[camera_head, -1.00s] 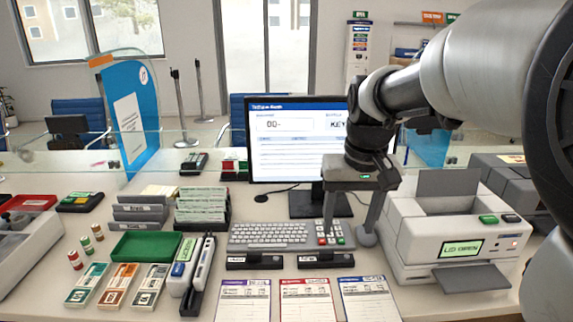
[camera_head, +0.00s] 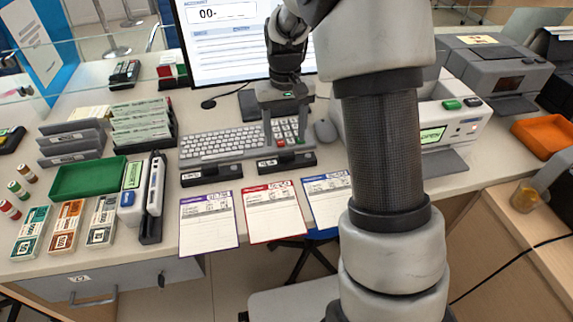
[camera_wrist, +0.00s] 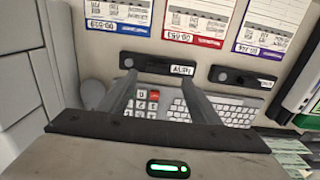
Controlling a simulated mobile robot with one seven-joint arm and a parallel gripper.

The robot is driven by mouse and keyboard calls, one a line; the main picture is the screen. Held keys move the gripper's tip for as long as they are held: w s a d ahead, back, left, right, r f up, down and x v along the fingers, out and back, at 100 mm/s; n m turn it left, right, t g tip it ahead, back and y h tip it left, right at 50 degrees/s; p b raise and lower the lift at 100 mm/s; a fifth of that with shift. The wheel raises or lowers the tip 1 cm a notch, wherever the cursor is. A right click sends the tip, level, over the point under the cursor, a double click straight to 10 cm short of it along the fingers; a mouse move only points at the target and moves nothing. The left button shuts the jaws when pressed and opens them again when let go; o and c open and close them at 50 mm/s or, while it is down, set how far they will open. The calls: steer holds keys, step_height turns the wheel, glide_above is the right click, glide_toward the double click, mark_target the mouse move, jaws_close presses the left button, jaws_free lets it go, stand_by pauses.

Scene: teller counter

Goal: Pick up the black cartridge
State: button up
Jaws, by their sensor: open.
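Two low black blocks with white labels lie in front of the keyboard; I cannot tell for sure which is the cartridge. The right block (camera_head: 290,163) also shows in the wrist view (camera_wrist: 158,66). The left block (camera_head: 211,175) shows in the wrist view too (camera_wrist: 243,79). My gripper (camera_head: 286,142) is open and empty, pointing down over the keyboard's number pad. Contact cannot be told.
The keyboard (camera_head: 215,144) is behind the blocks, with a mouse (camera_head: 326,131) to the right. Three forms (camera_head: 273,214) lie along the counter's front edge. A green tray (camera_head: 88,179) is left. A grey printer-like machine (camera_head: 461,124) is right, partly behind my arm.

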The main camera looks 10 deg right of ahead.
mark_target(287, 154)
steer(key=f, duration=0.2)
steer(key=f+b, duration=0.1)
steer(key=f, duration=0.3)
steer(key=shift+d+f+b, duration=0.25)
steer(key=shift+f+b, duration=0.05)
steer(key=shift+w+r, duration=0.1)
steer(key=c, duration=1.2)
